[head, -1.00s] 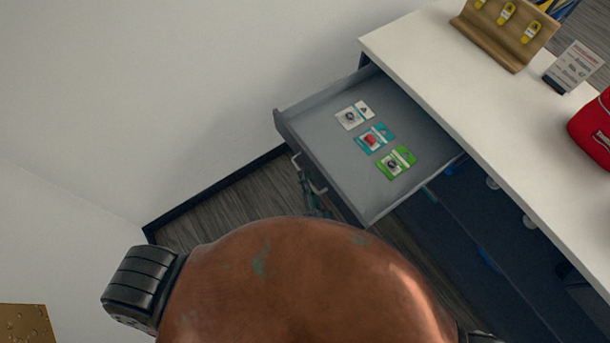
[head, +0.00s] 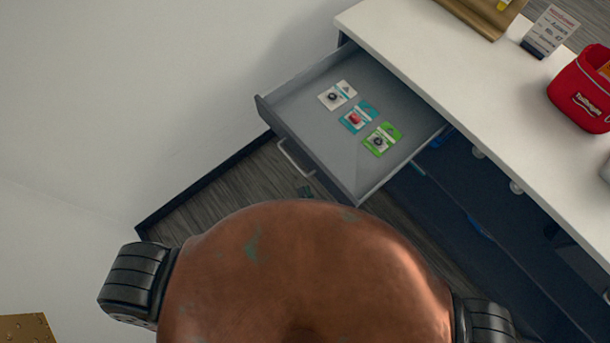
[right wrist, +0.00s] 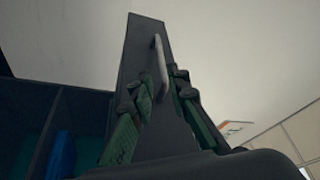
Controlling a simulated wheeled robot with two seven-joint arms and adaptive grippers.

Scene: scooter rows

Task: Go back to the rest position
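The handle also shows in the head view (head: 295,160). In the wrist view I cannot tell the exact gap between fingers and handle. My left gripper is in neither view.
The open drawer holds three flat packets: white (head: 337,95), teal (head: 357,117) and green (head: 382,139). The white counter (head: 440,75) bears a wooden holder (head: 485,14), a small sign (head: 549,31) and a red pouch (head: 582,95). A wall stands at the left; floor shows below the drawer.

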